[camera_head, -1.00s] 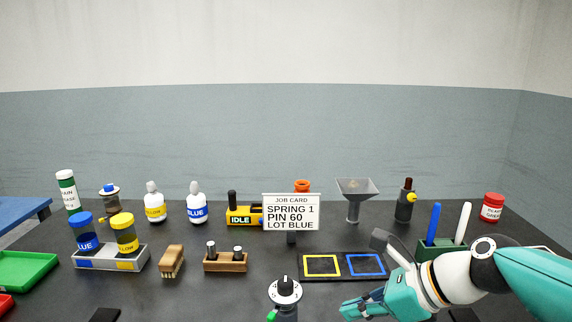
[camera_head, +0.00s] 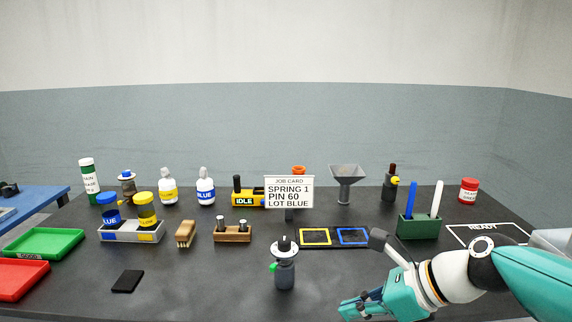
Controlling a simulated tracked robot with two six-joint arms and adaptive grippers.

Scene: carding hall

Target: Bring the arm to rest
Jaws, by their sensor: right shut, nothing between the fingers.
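My right gripper (camera_head: 358,306) is at the lower right of the head view, low over the front of the dark table (camera_head: 220,285). Its teal fingers are shut with nothing between them. The wrist and forearm come in from the right edge. A white-outlined area marked READY (camera_head: 482,228) lies on the table at the right, behind my right arm and apart from the gripper. My left gripper is not in view.
A grey bottle with a dial-like top (camera_head: 284,268) stands left of my right gripper. Behind the arm are a green holder (camera_head: 418,228) with two sticks and a tray with yellow and blue frames (camera_head: 334,246). Green (camera_head: 42,242) and red (camera_head: 22,280) trays lie left. The front middle-left is mostly clear.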

